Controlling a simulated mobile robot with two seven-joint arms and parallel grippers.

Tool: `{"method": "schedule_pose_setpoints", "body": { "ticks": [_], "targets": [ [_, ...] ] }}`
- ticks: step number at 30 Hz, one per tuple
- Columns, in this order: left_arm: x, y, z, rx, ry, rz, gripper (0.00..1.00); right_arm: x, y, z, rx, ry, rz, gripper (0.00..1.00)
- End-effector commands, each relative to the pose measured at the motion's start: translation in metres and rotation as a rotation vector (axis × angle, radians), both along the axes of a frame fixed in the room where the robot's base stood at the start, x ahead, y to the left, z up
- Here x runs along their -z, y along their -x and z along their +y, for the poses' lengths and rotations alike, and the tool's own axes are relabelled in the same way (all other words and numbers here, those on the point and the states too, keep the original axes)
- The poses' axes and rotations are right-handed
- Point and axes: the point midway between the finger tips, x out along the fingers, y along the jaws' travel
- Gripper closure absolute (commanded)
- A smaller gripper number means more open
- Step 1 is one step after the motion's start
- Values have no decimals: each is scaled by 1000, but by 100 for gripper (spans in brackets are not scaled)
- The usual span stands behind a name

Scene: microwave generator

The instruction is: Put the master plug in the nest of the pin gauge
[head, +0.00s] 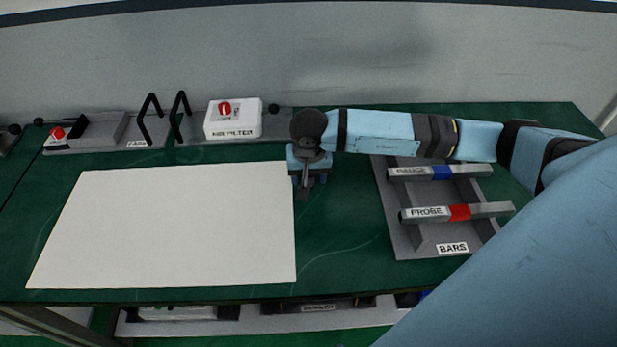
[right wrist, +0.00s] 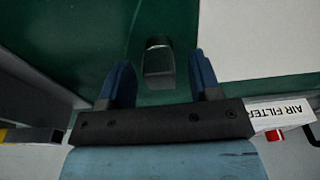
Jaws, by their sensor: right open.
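My right gripper (head: 307,182) points down over the green worktop, just right of the white sheet. Its two blue fingers are apart and empty in the right wrist view (right wrist: 162,78). A small grey metal piece with a dark rounded end (right wrist: 159,62), possibly the master plug, shows between and beyond the fingertips. I cannot tell its height relative to them, and no contact is visible. I cannot make out a pin gauge or its nest in either view. My left gripper is not in view.
A white sheet (head: 170,230) covers the left middle. A grey tray labelled BARS (head: 410,240) holds the GAUGE bar (head: 408,173) and PROBE bar (head: 425,214) at right. The AIR FILTER box (head: 233,120) stands behind. Green worktop (head: 340,240) is bare between sheet and tray.

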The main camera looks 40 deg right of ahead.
Motion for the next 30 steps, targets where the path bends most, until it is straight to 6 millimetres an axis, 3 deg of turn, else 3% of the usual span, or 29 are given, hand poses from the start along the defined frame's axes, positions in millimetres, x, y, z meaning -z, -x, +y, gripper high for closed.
{"method": "schedule_pose_setpoints", "body": {
  "ticks": [3,11,23,30],
  "targets": [
    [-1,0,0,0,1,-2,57,0,0,0,0,0,0,43],
    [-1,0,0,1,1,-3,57,0,0,0,0,-1,-1,100],
    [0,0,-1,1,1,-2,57,-8,-1,0,0,-1,-3,100],
    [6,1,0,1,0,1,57,-45,-2,0,-1,-1,-6,100]
  ]
}}
